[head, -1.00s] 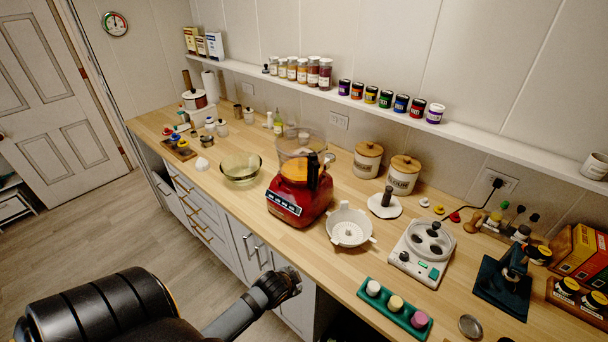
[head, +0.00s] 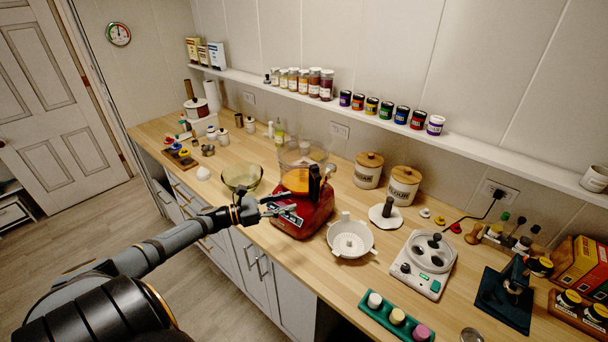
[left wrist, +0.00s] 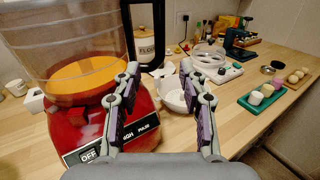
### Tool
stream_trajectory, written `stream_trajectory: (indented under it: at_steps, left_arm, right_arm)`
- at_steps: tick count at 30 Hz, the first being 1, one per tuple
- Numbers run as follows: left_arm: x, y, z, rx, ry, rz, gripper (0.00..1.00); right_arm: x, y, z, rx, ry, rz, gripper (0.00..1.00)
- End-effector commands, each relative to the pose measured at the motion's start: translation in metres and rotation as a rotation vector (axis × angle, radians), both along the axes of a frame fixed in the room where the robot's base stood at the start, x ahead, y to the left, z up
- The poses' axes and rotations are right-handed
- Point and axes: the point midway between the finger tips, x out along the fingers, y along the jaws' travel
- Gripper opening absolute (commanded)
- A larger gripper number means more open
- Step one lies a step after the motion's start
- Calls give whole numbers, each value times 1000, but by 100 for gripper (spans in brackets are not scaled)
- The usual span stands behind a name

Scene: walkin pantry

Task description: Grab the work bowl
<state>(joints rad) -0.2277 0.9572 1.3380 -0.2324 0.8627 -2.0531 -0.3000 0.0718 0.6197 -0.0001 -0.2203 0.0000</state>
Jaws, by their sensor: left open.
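The clear work bowl (head: 293,158) sits upright on the red food processor base (head: 292,222), with orange showing inside its lower part. Its black handle (head: 314,184) faces the front right. My left gripper (head: 288,208) is open and empty in front of the base, below the bowl's handle level. In the left wrist view the work bowl (left wrist: 70,45) fills the upper left. The handle (left wrist: 128,12) stands beyond and between the spread fingers (left wrist: 160,70). The fingers appear apart from the handle. My right gripper is not in view.
A glass bowl (head: 241,178) stands left of the base and a white strainer (head: 350,238) close on its right. Sugar and flour canisters (head: 403,187) stand behind. A white appliance (head: 423,265) and a green tray (head: 392,318) are farther right.

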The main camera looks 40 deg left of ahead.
Motion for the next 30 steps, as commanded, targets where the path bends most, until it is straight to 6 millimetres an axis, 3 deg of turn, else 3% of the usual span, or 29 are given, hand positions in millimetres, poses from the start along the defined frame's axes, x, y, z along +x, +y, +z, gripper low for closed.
stream_trajectory:
  at_steps: [9, 17, 24, 30]
  left_arm:
    - [37, -26, -7, -3, -1, -1, 42]
    - [45, -31, -1, -4, 1, 1, 42]
    - [72, -49, -3, -5, -6, 2, 42]
    - [86, -59, 3, -8, 1, 2, 42]
  right_arm:
    - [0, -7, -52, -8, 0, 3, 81]
    - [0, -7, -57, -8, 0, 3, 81]
    - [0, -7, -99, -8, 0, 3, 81]
    - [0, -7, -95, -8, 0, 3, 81]
